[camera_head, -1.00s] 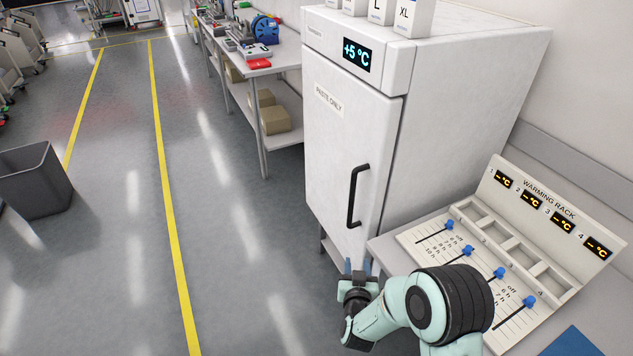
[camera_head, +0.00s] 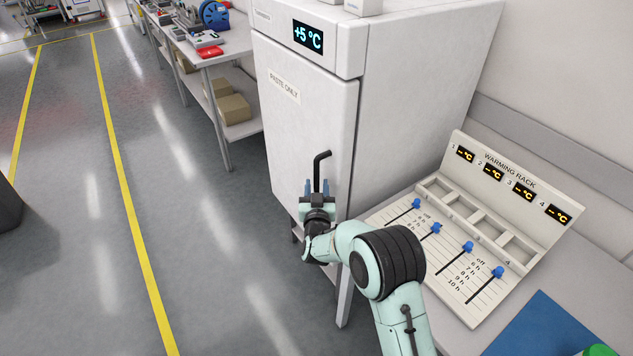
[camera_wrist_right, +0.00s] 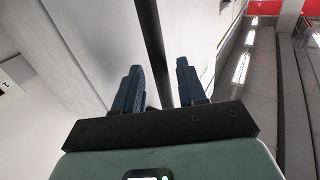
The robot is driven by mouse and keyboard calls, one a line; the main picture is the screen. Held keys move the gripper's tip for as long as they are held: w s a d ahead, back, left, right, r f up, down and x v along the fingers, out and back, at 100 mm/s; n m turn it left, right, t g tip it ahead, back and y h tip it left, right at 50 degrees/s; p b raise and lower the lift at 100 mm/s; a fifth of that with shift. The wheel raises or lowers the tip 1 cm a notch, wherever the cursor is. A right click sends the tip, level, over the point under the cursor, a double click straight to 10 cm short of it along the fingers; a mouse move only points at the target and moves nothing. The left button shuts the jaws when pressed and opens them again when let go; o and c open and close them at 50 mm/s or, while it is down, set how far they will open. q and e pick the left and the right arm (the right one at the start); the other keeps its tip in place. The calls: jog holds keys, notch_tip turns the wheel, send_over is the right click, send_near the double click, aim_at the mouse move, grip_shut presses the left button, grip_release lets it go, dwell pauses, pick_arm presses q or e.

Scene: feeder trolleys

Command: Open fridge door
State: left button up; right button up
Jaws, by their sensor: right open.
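The white fridge door (camera_head: 298,118) is shut and carries a "PASTE ONLY" label. Its black handle (camera_head: 318,165) is a vertical bar on the door's right side. My right gripper (camera_head: 317,187) is open at the lower part of the handle. In the right wrist view the handle bar (camera_wrist_right: 158,55) runs between the two blue fingers of my right gripper (camera_wrist_right: 158,85), with a gap visible on both sides. The gripper hides the lower end of the handle in the head view. My left gripper is not in view.
A warming rack (camera_head: 470,225) with blue sliders stands on a table right of the fridge. A workbench (camera_head: 225,50) with equipment and boxes is to the left. The floor (camera_head: 190,230) in front of the fridge is clear.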

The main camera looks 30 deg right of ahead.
jog(key=shift+x, duration=1.15)
grip_shut()
